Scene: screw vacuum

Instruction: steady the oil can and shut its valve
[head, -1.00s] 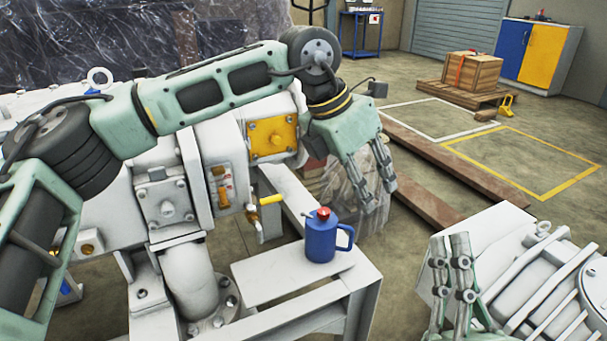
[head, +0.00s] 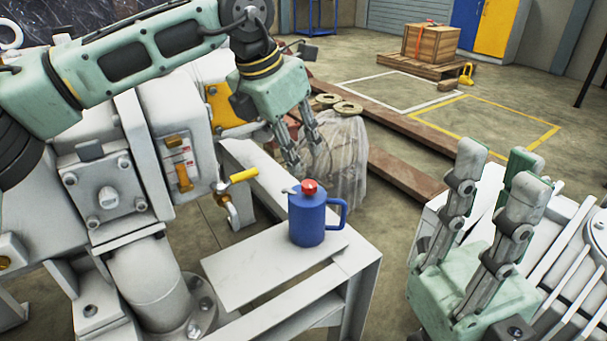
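The blue oil can (head: 307,222) stands upright on the white metal stand, with a red cap on top, a short spout at left and its handle at right. The valve has a yellow lever (head: 243,175) on a small metal body, just left of the can on the machine's front; the lever points right and slightly up. My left gripper (head: 304,155) hangs open and empty behind and above the can, fingers pointing down, apart from it. My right gripper (head: 500,185) is at lower right, fingers up, open and empty, well right of the can.
The white stand (head: 240,275) has a flat top with open slots in front. The large white pump (head: 105,190) fills the left. A wrapped bundle (head: 340,165) stands behind the can. A finned white machine (head: 575,260) is behind my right gripper. A wooden crate (head: 430,43) sits far back.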

